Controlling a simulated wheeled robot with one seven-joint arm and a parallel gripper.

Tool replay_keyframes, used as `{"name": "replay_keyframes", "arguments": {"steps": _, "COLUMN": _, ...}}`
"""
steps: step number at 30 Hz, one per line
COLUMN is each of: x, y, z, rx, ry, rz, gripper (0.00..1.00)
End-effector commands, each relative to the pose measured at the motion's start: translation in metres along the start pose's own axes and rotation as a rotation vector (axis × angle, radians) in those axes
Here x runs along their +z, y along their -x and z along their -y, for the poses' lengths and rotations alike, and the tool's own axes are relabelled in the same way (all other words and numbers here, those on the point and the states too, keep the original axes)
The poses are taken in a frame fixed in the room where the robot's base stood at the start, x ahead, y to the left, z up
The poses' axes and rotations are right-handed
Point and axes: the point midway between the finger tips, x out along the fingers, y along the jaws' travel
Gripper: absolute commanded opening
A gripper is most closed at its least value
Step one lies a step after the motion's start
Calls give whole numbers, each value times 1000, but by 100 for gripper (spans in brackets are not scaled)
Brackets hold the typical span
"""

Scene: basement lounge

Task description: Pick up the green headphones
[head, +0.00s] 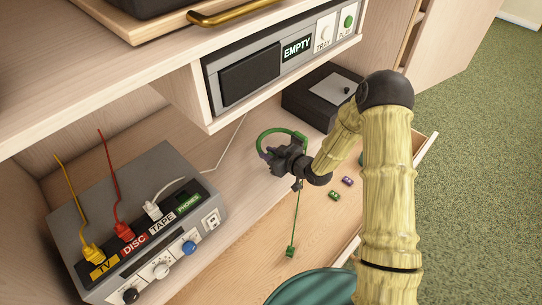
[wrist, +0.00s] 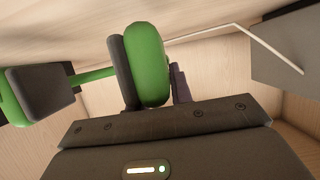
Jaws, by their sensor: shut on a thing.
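The green headphones (head: 272,133) are held in my gripper (head: 282,157) inside the cabinet, below the upper shelf. My gripper is shut on them at one ear cup. The headband arcs above the jaws in the head view. A thin green cable hangs straight down from the gripper to a small green plug (head: 290,251), which is over or near the wooden surface. In the wrist view, the held green ear cup (wrist: 148,65) stands upright just beyond my gripper's body. The other ear cup, with its dark pad (wrist: 40,92), is at the left. The jaw contact is partly hidden.
A grey switch box (head: 160,160) with yellow, red and white plugs stands left. A player reading EMPTY (head: 250,75) hangs under the upper shelf. A dark box (head: 322,95) sits behind my gripper. Small green (head: 334,196) and purple (head: 347,181) items lie right.

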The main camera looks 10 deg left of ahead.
Motion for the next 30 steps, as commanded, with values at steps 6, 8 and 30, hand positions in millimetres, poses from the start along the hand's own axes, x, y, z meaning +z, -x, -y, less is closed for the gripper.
{"name": "replay_keyframes", "arguments": {"steps": 6, "x": -45, "y": 19, "z": -1, "rx": 2, "ry": 3, "rz": -2, "gripper": 0}}
{"name": "replay_keyframes", "arguments": {"steps": 8, "x": -55, "y": 23, "z": 0, "rx": 1, "ry": 2, "rz": -2, "gripper": 0}}
{"name": "replay_keyframes", "arguments": {"steps": 30, "x": -72, "y": 30, "z": 0, "rx": 0, "ry": 0, "rz": 0, "gripper": 0}}
